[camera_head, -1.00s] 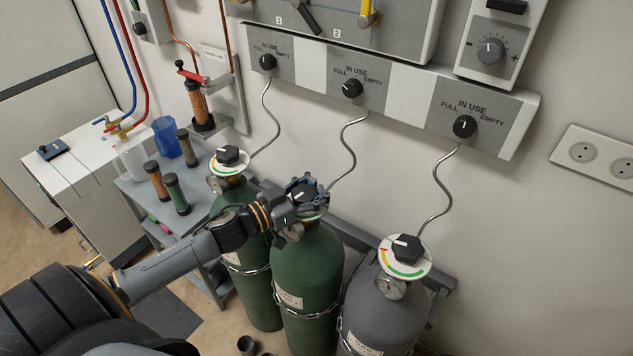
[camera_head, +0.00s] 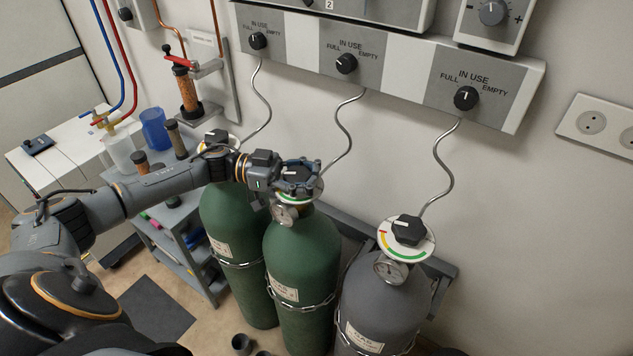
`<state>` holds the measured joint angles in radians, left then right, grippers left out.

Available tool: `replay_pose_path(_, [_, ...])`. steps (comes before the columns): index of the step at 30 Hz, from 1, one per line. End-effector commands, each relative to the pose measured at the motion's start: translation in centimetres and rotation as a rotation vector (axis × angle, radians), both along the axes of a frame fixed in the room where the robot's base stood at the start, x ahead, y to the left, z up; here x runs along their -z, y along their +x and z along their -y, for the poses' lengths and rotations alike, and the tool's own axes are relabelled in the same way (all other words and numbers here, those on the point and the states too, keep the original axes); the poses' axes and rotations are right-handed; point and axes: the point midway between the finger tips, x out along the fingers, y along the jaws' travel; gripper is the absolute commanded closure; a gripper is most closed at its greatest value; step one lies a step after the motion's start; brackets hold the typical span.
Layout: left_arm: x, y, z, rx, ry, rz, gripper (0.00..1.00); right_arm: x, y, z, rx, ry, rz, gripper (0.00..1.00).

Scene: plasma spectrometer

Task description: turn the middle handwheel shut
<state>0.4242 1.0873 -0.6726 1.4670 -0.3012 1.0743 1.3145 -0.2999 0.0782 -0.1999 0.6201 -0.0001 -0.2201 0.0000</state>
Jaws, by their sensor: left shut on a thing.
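The middle handwheel (camera_head: 297,172) is a dark knob with a pale pointer mark, on top of the middle green gas cylinder (camera_head: 300,250). A white dial disc with coloured marks shows just under it, partly hidden by the gripper, and a small gauge (camera_head: 286,213) hangs below. My left gripper (camera_head: 300,176) reaches in from the left and is shut on the middle handwheel, its fingers around the rim. My right gripper is not in view.
The left green cylinder's handwheel (camera_head: 217,138) is close behind my left wrist. The grey cylinder's handwheel (camera_head: 409,228) stands to the right. Chains (camera_head: 305,308) hold the cylinders. Thin hoses rise to the wall panel (camera_head: 400,72). A shelf with bottles stands left.

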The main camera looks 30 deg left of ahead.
Motion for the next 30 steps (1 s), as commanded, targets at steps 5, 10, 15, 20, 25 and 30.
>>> replay_pose_path(5, [0.39,-0.21,0.0,0.057,0.005,-0.002,0.93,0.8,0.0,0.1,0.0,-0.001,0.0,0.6])
replay_pose_path(10, [0.35,-0.34,0.03,0.081,0.004,-0.004,0.93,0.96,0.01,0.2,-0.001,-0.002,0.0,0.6])
replay_pose_path(15, [0.29,-0.38,0.06,0.087,0.004,-0.004,0.93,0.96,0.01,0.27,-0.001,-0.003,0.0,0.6])
replay_pose_path(20, [0.28,-0.38,0.07,0.087,0.004,-0.004,0.93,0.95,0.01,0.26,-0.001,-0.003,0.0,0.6])
replay_pose_path(25, [0.25,-0.36,0.07,0.086,0.004,-0.003,0.43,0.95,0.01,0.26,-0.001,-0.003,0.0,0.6])
replay_pose_path(30, [0.12,-0.34,0.1,0.086,0.002,-0.001,0.32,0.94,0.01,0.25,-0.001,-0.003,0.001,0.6])
